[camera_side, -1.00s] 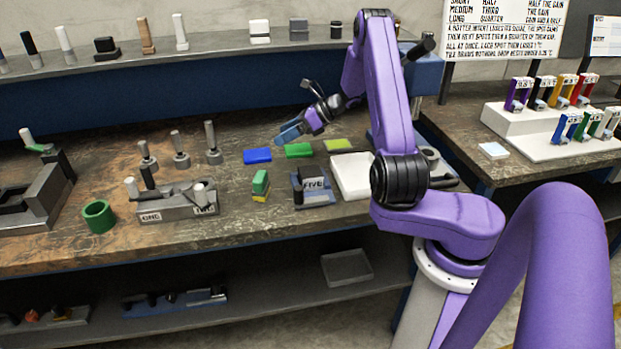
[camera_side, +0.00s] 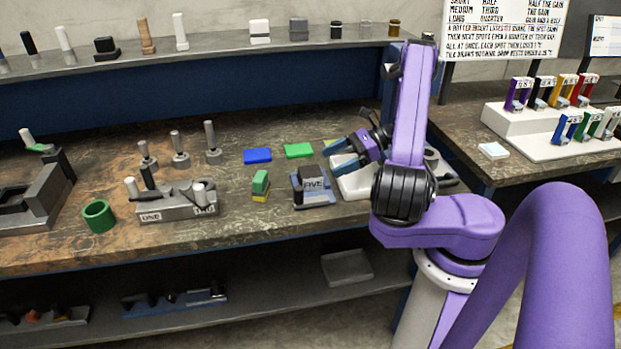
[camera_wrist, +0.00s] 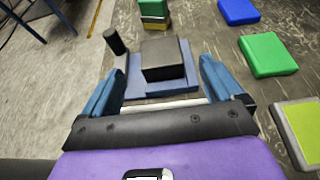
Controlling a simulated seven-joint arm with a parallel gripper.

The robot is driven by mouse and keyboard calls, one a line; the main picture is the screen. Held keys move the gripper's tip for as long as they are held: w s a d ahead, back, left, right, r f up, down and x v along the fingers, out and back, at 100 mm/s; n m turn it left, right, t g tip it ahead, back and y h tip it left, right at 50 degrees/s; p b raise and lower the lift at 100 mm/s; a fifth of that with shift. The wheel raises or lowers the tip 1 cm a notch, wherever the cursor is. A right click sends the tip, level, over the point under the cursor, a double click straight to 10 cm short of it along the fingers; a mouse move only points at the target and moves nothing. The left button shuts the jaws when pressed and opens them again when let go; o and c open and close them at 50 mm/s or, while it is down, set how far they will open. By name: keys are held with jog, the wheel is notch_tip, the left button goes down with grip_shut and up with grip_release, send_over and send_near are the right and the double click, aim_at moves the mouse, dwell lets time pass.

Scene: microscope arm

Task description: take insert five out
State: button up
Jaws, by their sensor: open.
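The block labelled FIVE (camera_side: 313,185) is dark grey and sits on a small blue base (camera_side: 318,200) on the bench. In the wrist view its dark top block (camera_wrist: 163,58) stands on the blue base (camera_wrist: 130,85), with a short black cylinder (camera_wrist: 115,41) at the base's left edge. My gripper (camera_side: 343,155) is to the right of the FIVE block and above the bench, apart from it. In the wrist view my gripper's two blue fingers (camera_wrist: 160,90) are spread, with the dark block ahead between them and nothing held.
Green (camera_side: 298,151) and blue (camera_side: 257,155) pads lie behind. A green-and-yellow block stack (camera_side: 261,184) stands left of the FIVE base. The ONE block (camera_side: 170,208) with pegs and a green ring (camera_side: 98,216) are farther left.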

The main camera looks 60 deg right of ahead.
aim_at(310, 171)
jog(key=x, duration=0.5)
jog(key=shift+w+a+f, duration=0.1)
jog(key=shift+w+a, duration=0.05)
grip_shut()
